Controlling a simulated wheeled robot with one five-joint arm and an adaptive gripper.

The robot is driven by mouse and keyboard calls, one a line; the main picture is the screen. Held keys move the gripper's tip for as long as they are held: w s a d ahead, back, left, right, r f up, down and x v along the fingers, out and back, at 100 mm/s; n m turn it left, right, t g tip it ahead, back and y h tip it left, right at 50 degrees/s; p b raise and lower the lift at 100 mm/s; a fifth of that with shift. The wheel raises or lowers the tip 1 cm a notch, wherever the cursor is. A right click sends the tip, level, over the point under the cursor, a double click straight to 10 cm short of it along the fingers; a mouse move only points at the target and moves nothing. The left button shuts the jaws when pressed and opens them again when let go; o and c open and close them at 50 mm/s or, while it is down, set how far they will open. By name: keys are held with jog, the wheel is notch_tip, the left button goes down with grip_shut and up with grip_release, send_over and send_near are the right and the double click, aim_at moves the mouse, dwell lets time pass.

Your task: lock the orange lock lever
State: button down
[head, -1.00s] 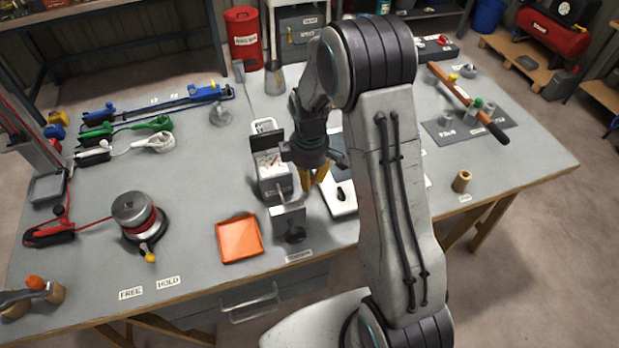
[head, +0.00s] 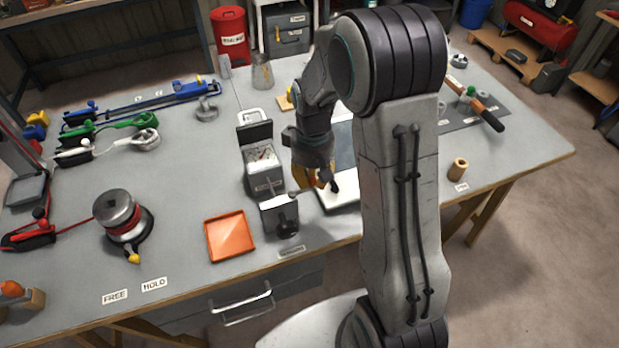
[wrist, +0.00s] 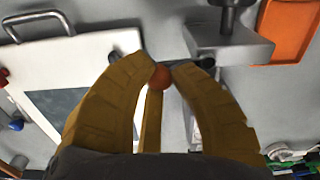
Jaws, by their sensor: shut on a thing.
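My gripper (head: 318,180) is low over the bench, just right of a grey block with a dark knob (head: 280,218). In the wrist view the yellow fingers (wrist: 160,72) close around a round orange knob (wrist: 158,78), which I take for the end of the orange lock lever. The fingers hide most of the lever, so its angle cannot be told. The grey block (wrist: 228,42) is above and right of the fingertips in the wrist view. In the head view the lever is hidden behind the fingers.
An orange tray (head: 230,238) lies left of the block. A white board with a dark panel (head: 345,197) lies right of it, partly behind my arm. An open grey box (head: 262,180) stands behind. A reel (head: 120,215) stands farther left. Bench is clear between reel and tray.

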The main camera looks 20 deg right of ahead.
aim_at(314, 185)
jog(key=shift+s+f+m+b, duration=0.1)
jog(key=shift+s+m+b, duration=0.4)
jog(key=shift+m, duration=0.6)
jog(key=shift+s, duration=0.15)
jog(key=c, duration=1.1)
grip_release()
jog(key=shift+w+r, duration=0.2)
jog(key=shift+r, duration=0.35)
notch_tip(314, 185, up, 11)
jog(key=shift+s, duration=0.1)
